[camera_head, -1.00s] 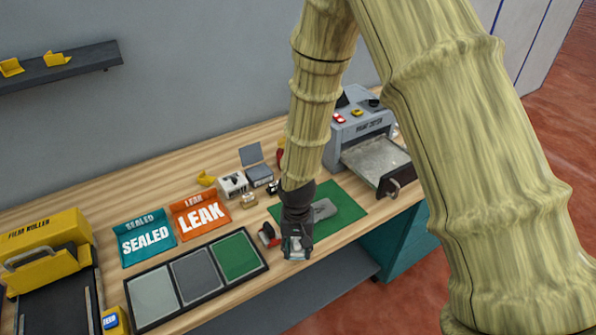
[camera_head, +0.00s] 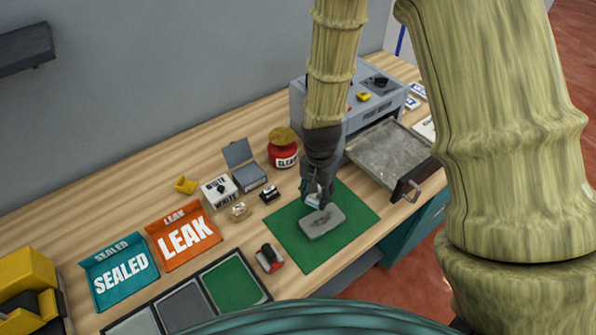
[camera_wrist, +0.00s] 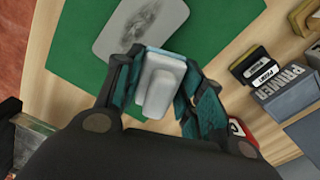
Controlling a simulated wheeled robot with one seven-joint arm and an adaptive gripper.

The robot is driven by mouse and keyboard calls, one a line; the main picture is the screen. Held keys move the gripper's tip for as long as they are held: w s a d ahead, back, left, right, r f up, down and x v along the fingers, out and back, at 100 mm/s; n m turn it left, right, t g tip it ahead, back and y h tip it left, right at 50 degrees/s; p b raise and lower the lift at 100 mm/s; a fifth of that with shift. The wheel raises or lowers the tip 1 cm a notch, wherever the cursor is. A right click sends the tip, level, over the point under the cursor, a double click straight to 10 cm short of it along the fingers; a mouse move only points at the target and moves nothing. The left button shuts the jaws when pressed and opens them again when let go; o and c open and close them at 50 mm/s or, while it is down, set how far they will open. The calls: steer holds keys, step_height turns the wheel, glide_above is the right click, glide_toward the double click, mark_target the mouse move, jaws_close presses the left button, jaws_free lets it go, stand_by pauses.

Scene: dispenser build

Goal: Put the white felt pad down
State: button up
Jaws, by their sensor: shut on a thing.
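My gripper (camera_head: 316,196) is shut on the white felt pad (camera_wrist: 163,82), a pale block with a raised grip and a light blue edge. In the head view only a bit of the pad (camera_head: 313,201) shows below the fingers. The gripper is over the green mat (camera_head: 290,243), just behind a grey rounded plate (camera_head: 322,223) with a dark smudge. In the wrist view the plate (camera_wrist: 140,25) lies just beyond the pad. I cannot tell whether the pad touches the mat.
A red-and-black stamp (camera_head: 269,258) lies left of the mat. Behind are a white box (camera_head: 219,191), a grey box (camera_head: 249,178) and a red jar (camera_head: 283,152). The printer's open tray (camera_head: 387,152) stands right. SEALED (camera_head: 121,275) and LEAK (camera_head: 184,238) trays lie left.

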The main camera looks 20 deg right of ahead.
steer(key=p, duration=0.3)
glide_above(300, 181)
steer(key=shift+f, duration=0.55)
steer(key=shift+f+p, duration=0.85)
steer(key=shift+f, duration=0.95)
steer(key=shift+f, duration=0.1)
steer(key=o, duration=1.3)
steer(key=shift+c, duration=0.2)
step_height(300, 181, up, 12)
steer(key=b, duration=0.3)
steer(key=shift+b, duration=0.35)
